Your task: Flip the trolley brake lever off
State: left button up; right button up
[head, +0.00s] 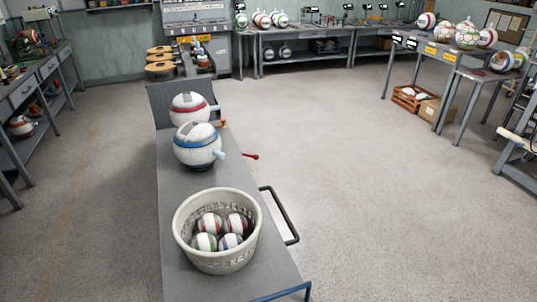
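A long grey bench-like top (180,245), which may be the trolley, runs from the bottom of the head view up toward the machine at the back. A small red lever-like part (250,156) sticks out past its right side, beside the blue-banded ball. It looks like the brake lever, but its pivot is hidden. A black bar handle (285,215) stands out from the right edge, nearer to me. Neither of my grippers is in view.
A white basket (183,232) with several small balls stands on the near end of the top. A blue-banded ball (197,145) and a red-banded ball (188,108) stand behind it. A blue bar (283,293) is at the bottom. The floor (380,210) to the right is clear.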

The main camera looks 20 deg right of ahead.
aim_at(256, 157)
jog(key=l, duration=1.95)
jog(key=i+l, duration=0.25)
jog(key=l, duration=0.15)
jog(key=i+l, duration=0.25)
jog(key=l, duration=0.15)
jog(key=i+l, duration=0.25)
jog(key=l, duration=0.15)
jog(key=i+l+u, duration=0.1)
jog(key=i+l, duration=0.15)
jog(key=l, duration=0.15)
